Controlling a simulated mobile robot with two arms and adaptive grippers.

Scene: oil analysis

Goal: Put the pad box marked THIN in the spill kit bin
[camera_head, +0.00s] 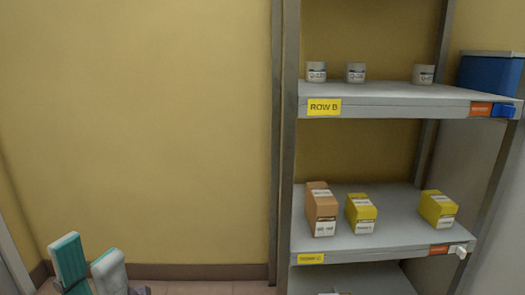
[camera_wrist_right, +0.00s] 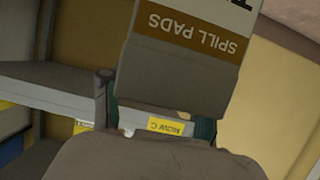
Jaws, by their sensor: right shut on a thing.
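A pad box (camera_wrist_right: 185,60) fills the upper middle of the right wrist view, printed SPILL PADS upside down on a brown band. Larger letters above are mostly cut off by the frame edge. My right gripper (camera_wrist_right: 155,112) is shut on this box; its fingers are largely hidden. The right gripper and held box do not show in the head view. My left gripper (camera_head: 88,264) is open and empty at the lower left of the head view, far from the shelves. I cannot identify a spill kit bin in either view.
A shelf rack stands at the right. ROW B (camera_head: 375,92) bears several small jars and a blue container (camera_head: 490,73). The lower shelf (camera_head: 400,238) bears an orange-brown box (camera_head: 321,207) and yellow boxes (camera_head: 361,212) (camera_head: 438,208). Bare wall lies left.

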